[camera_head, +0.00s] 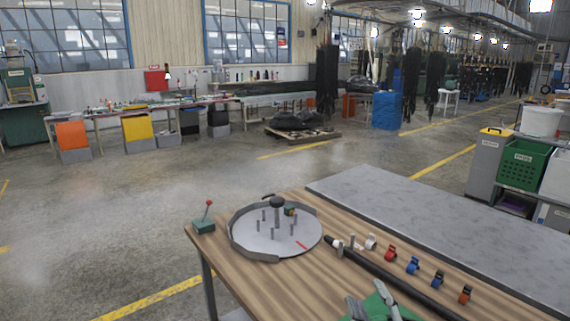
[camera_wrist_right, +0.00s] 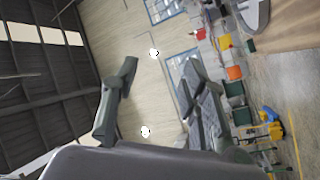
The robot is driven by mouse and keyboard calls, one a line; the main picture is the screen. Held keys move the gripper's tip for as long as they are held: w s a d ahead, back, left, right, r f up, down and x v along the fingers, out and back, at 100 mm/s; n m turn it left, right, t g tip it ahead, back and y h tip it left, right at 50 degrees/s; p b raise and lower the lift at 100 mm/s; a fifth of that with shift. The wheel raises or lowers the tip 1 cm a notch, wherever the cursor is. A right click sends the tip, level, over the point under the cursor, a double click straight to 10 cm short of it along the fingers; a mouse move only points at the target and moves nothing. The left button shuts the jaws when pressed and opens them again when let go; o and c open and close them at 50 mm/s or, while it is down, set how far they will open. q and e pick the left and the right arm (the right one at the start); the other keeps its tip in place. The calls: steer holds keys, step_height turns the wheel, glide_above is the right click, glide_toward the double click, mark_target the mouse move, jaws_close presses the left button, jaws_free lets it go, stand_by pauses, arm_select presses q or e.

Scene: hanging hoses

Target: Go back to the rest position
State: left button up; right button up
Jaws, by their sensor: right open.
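My right gripper (camera_head: 371,304) shows at the bottom edge of the head view, in front of the wooden table (camera_head: 225,256). Its two grey fingers are apart, with a green part between and behind them. In the right wrist view the gripper (camera_wrist_right: 160,75) is open, with nothing between its fingers. Behind the fingers are the wall, windows and ceiling, seen tilted. My left gripper does not show in either view.
On the table are a round metal fixture (camera_head: 262,240) with pegs, a green lever box (camera_head: 204,226), a black hose (camera_head: 395,276), a red clip (camera_head: 390,253), blue clips and an orange clip (camera_head: 465,294). Open floor (camera_head: 150,220) is at left.

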steer(key=s+d+f+m+g+h, duration=0.1)
steer(key=s+d+f+m+g, duration=0.1)
steer(key=f, duration=0.5)
steer(key=s+d+f+m+g+h, duration=0.1)
steer(key=s+d+f+m+g, duration=0.1)
steer(key=s+f+g, duration=0.3)
steer(key=s+d+f+m+g+h, duration=0.1)
steer(key=s+d+f+m+g, duration=0.1)
steer(key=s+f+m+g, duration=0.2)
steer(key=shift+s+d+f+m+g+h, duration=0.15)
steer(key=shift+s+f, duration=0.45)
steer(key=shift+f, duration=0.4)
steer(key=shift+s+f+m+g+h, duration=0.1)
steer(key=shift+s+f, duration=0.5)
steer(key=shift+f, duration=0.35)
steer(key=shift+s+d+f+m+g+h, duration=0.15)
steer(key=shift+s+f, duration=0.45)
steer(key=shift+f, duration=0.4)
steer(key=s+a+f+g+y, duration=0.1)
steer(key=s+f+g, duration=0.3)
steer(key=s, duration=0.5)
step_height(320, 180, down, 26)
steer(key=s+g, duration=0.1)
steer(key=s, duration=0.1)
steer(key=s+d+f+g, duration=0.1)
steer(key=s+d+f, duration=0.1)
steer(key=s+f, duration=1.4)
steer(key=shift+s+d+f+g, duration=0.25)
steer(key=shift+s+f+g, duration=0.05)
steer(key=shift+s+f, duration=0.05)
